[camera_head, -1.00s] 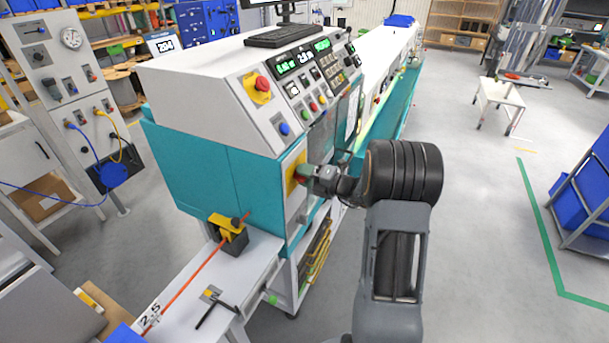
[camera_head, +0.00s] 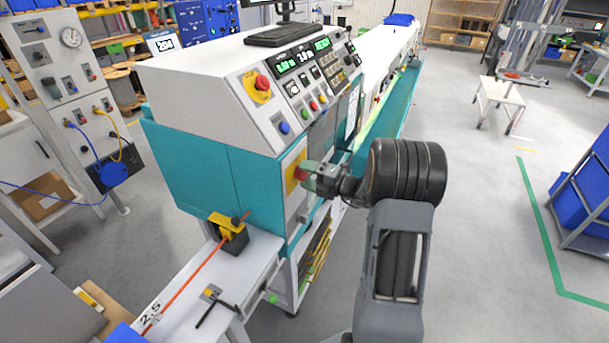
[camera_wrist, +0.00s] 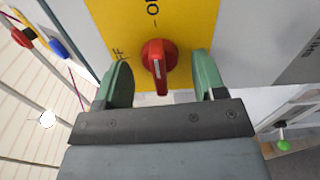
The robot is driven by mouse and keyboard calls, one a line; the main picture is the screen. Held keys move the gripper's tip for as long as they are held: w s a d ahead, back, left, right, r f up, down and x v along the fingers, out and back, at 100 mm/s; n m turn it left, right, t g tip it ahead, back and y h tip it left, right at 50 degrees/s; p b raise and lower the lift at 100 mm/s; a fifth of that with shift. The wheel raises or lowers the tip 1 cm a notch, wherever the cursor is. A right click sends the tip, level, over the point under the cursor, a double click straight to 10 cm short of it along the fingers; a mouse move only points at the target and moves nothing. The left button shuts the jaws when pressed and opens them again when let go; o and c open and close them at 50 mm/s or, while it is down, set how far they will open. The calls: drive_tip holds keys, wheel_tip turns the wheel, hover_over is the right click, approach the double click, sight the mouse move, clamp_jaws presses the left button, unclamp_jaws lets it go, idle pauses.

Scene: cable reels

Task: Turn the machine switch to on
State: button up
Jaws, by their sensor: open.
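The OFF lettering is to the left, partly covered. My gripper (camera_wrist: 160,72) is open, with one green finger on each side of the knob and a visible gap to both. In the head view my gripper (camera_head: 309,177) is just in front of the plate, partly hiding the knob.
A red emergency button (camera_head: 262,83) on yellow sits on the sloping control panel above. A side table (camera_head: 200,292) with an orange cable through a clamp (camera_head: 229,233) stands below left.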

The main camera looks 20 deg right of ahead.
drive_tip(key=v, duration=0.7)
idle(0.3)
idle(0.5)
drive_tip(key=s+a+f+n+g+h, duration=0.25)
drive_tip(key=s+n+g, duration=0.25)
drive_tip(key=n, duration=0.6)
drive_tip(key=s+a+f+n+g+h, duration=0.1)
drive_tip(key=s+a+f+n+g, duration=0.35)
drive_tip(key=n, duration=0.65)
drive_tip(key=s+a+r+n+h+b, duration=0.2)
drive_tip(key=s+a+r+n+h, duration=0.1)
drive_tip(key=n, duration=0.8)
drive_tip(key=s+a+r+n+t+h+b, duration=0.1)
drive_tip(key=s+r+n+h, duration=0.4)
drive_tip(key=n, duration=0.6)
drive_tip(key=shift+s+a+h+b, duration=0.35)
drive_tip(key=shift+s+a+b, duration=0.4)
drive_tip(key=shift+s+a, duration=0.25)
